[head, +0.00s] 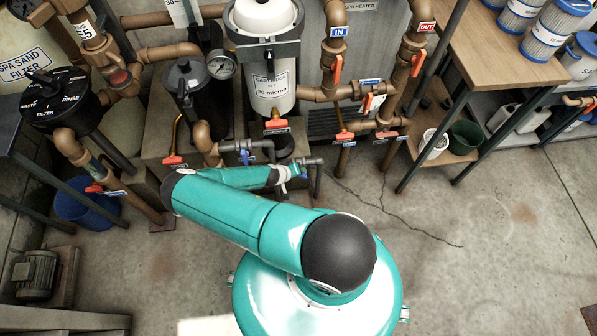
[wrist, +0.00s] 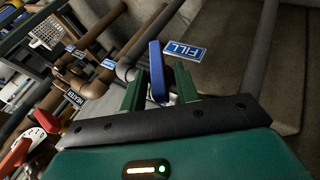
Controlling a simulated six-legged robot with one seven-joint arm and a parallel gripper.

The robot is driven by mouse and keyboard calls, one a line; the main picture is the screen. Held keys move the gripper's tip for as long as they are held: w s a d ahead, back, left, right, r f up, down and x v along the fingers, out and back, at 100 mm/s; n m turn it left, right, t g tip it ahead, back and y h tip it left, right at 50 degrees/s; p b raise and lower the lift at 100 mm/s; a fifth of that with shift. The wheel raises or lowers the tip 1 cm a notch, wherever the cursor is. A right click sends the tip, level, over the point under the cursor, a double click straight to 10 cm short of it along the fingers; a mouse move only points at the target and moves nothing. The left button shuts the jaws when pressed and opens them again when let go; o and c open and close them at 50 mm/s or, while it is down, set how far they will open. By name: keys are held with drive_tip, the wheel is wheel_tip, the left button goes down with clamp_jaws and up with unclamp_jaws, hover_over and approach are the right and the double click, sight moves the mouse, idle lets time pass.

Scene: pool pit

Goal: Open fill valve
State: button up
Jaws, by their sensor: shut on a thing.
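The fill valve's blue lever (wrist: 157,70) stands between the two green fingers of my gripper (wrist: 156,92) in the wrist view. The fingers are shut on it. A blue label reading FILL (wrist: 184,51) is just to the right of the lever. The valve body is mostly hidden behind the fingers and lever. In the head view my gripper (head: 292,174) is at a short grey pipe (head: 312,161) in front of the cartridge filter. The lever is too small there to tell its angle.
Brown pipes with orange-red valve levers (head: 337,68) stand behind and right of my gripper. Another blue-handled valve (head: 246,157) is close on the left. The cartridge filter (head: 268,85) stands behind. A wooden bench (head: 500,80) is at right. The concrete floor at right is clear.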

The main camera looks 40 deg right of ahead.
drive_tip(key=h, duration=0.1)
drive_tip(key=g+h, duration=0.1)
drive_tip(key=n+g+h, duration=0.1)
drive_tip(key=shift+w+a+f+h, duration=0.2)
drive_tip(key=shift+a+f+h, duration=0.05)
drive_tip(key=shift+f+h, duration=0.15)
drive_tip(key=shift+f+n+g+h, duration=0.15)
drive_tip(key=shift+n+g+h, duration=0.2)
drive_tip(key=shift+h, duration=0.55)
drive_tip(key=shift+f+n+g+h, duration=0.2)
drive_tip(key=shift+g+h, duration=0.25)
drive_tip(key=shift+h, duration=0.45)
drive_tip(key=shift+n+h, duration=0.25)
drive_tip(key=shift+h, duration=0.05)
drive_tip(key=shift+s, duration=0.1)
drive_tip(key=o, duration=0.6)
drive_tip(key=shift+a, duration=0.2)
drive_tip(key=v, duration=1.3)
drive_tip(key=shift+a, duration=0.25)
